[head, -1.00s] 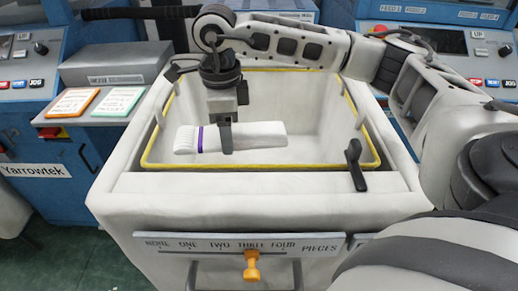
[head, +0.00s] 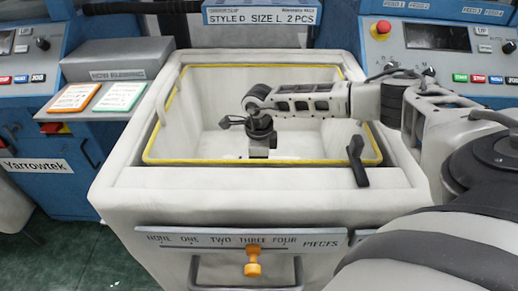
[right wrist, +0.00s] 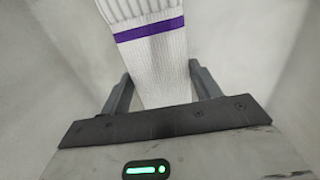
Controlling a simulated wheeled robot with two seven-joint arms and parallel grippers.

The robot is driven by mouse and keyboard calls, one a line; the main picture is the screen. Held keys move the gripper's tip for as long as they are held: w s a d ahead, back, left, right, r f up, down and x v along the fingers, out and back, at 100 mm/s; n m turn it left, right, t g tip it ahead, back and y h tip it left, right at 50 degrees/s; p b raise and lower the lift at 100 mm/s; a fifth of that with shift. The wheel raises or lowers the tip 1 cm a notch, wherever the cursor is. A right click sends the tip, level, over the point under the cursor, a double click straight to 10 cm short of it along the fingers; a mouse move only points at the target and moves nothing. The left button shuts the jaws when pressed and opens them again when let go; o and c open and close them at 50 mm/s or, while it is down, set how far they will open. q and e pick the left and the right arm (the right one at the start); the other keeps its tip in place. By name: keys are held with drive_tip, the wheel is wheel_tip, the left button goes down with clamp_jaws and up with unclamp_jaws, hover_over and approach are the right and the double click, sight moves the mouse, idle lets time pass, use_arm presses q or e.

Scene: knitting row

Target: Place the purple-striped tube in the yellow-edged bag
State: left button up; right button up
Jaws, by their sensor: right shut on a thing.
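The yellow-edged bag (head: 210,162) is a large white open bin lining with a yellow rim, in the middle of the head view. My right gripper (head: 259,152) is down inside the bag's opening, near its front wall. In the right wrist view the gripper (right wrist: 160,82) is shut on the purple-striped tube (right wrist: 160,70), a white ribbed knitted piece with one purple band. Pale, blurred bag walls surround the tube there. The tube does not show in the head view; the bag's front edge and the gripper hide it. My left gripper is not in view.
A black lever (head: 357,160) sits at the bag's front right rim. An orange knob (head: 253,268) is on a pieces scale on the front, under THREE. Orange and green cards (head: 119,97) lie on the left shelf. A sign (head: 262,17) reads STYLE D SIZE L 2 PCS.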

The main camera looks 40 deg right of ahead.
drive_tip(key=shift+f, duration=1.55)
drive_tip(key=shift+f, duration=0.1)
drive_tip(key=shift+f, duration=0.15)
drive_tip(key=o, duration=0.9)
drive_tip(key=shift+o, duration=0.2)
wheel_tip(320, 180, up, 13)
drive_tip(key=shift+f, duration=0.2)
